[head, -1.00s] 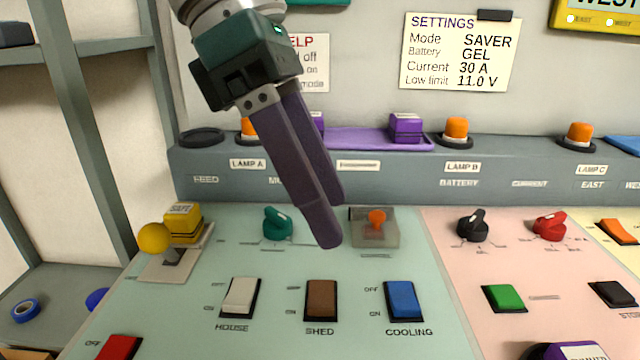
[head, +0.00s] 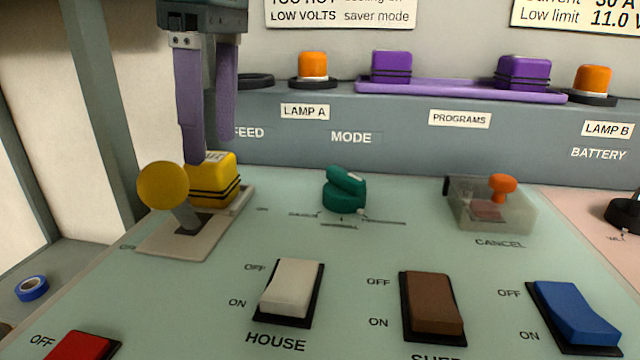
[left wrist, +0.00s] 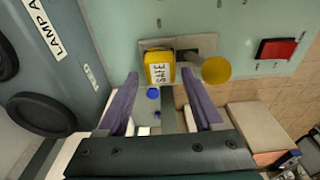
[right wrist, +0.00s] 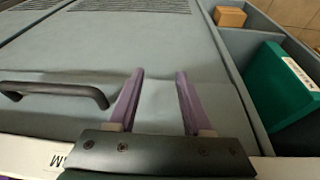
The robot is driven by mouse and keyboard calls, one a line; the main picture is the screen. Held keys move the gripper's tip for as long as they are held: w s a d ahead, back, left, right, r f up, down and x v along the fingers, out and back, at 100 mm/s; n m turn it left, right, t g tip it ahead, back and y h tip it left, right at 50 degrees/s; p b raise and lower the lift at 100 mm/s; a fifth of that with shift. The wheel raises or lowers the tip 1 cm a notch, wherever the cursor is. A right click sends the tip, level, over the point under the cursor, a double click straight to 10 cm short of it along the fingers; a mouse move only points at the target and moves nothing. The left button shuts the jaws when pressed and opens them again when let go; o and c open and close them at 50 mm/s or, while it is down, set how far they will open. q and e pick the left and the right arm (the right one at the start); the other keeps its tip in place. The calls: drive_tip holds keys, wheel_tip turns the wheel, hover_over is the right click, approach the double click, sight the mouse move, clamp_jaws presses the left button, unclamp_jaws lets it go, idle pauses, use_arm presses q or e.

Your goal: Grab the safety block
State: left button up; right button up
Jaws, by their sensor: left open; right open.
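The safety block (head: 214,180) is a yellow block with dark bands. It sits on a pale plate (head: 160,244) at the panel's left, beside a lever with a round yellow knob (head: 163,186). In the left wrist view the block (left wrist: 159,68) shows its SAFE label, ahead of and between the fingers. My left gripper (head: 210,150) is open and points down; its fingertips are at or just above the block, and one finger overlaps it in the head view. I cannot tell whether they touch. My right gripper (right wrist: 155,85) is open and empty above a grey surface with a black handle (right wrist: 60,90).
Rocker switches, including a white one (head: 290,288), line the front. A grey ledge with lamps and a purple tray (head: 455,92) rises behind. A blue tape roll (head: 32,288) lies at lower left.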

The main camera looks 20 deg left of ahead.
sight(209, 157)
use_arm(q)
drive_tip(key=f+b, duration=0.2)
drive_tip(key=f, duration=0.1)
drive_tip(key=f+b, duration=0.1)
drive_tip(key=shift+s+a+f+b, duration=0.2)
drive_tip(key=shift+a+b, duration=0.1)
drive_tip(key=shift+a, duration=0.1)
drive_tip(key=shift+w+r, duration=0.1)
clamp_jaws()
